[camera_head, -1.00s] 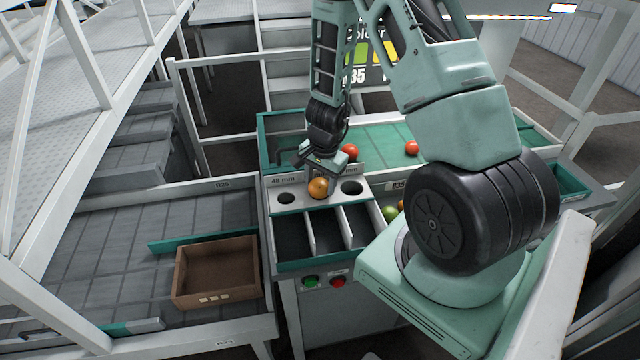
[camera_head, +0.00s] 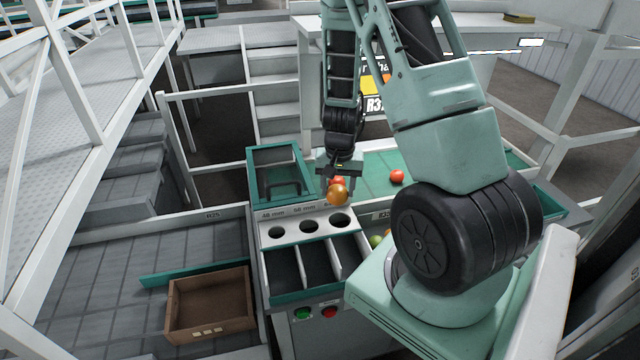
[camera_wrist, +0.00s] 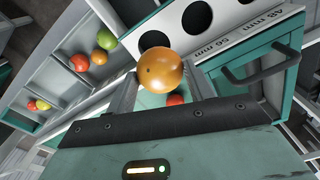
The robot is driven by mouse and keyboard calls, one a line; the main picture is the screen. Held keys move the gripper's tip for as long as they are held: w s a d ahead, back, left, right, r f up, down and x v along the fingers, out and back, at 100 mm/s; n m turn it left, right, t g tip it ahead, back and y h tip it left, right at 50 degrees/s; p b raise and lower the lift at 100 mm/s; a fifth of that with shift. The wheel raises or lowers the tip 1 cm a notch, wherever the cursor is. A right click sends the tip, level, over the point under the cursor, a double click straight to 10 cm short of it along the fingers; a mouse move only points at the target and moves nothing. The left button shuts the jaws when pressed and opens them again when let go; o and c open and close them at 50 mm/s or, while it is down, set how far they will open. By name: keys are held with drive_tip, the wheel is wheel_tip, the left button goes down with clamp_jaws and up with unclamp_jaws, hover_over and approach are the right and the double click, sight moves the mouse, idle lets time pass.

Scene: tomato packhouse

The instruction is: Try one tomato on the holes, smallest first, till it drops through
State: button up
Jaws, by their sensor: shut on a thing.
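My gripper (camera_head: 338,180) is shut on an orange tomato (camera_head: 338,195). The tomato also shows between the fingers in the wrist view (camera_wrist: 160,70). It is held above the sizing plate (camera_head: 292,227), close to the back of the third, rightmost hole (camera_head: 341,220). The 48 mm hole (camera_head: 276,233) and the 56 mm hole (camera_head: 308,227) are uncovered and dark. In the wrist view the tomato partly overlaps the third hole (camera_wrist: 152,40), and I cannot tell its exact height. The third hole's size label is hidden.
Open bins (camera_head: 316,262) lie in front of the holes. Red tomatoes (camera_head: 397,177) rest on the green surface behind. Several tomatoes (camera_wrist: 80,62) lie in a side compartment. A black handle (camera_head: 284,187) stands back left. A brown crate (camera_head: 210,300) stands at the lower left.

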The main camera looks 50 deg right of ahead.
drive_tip(key=shift+s+d+f+n, duration=0.15)
drive_tip(key=shift+s+d+n, duration=0.15)
drive_tip(key=shift+d+n, duration=0.2)
wheel_tip(320, 180, down, 6)
drive_tip(key=b, duration=0.5)
drive_tip(key=shift+f, duration=0.2)
drive_tip(key=o, duration=0.8)
drive_tip(key=shift+r, duration=0.1)
idle(1.1)
drive_tip(key=shift+r+p, duration=2.6)
drive_tip(key=shift+r, duration=0.85)
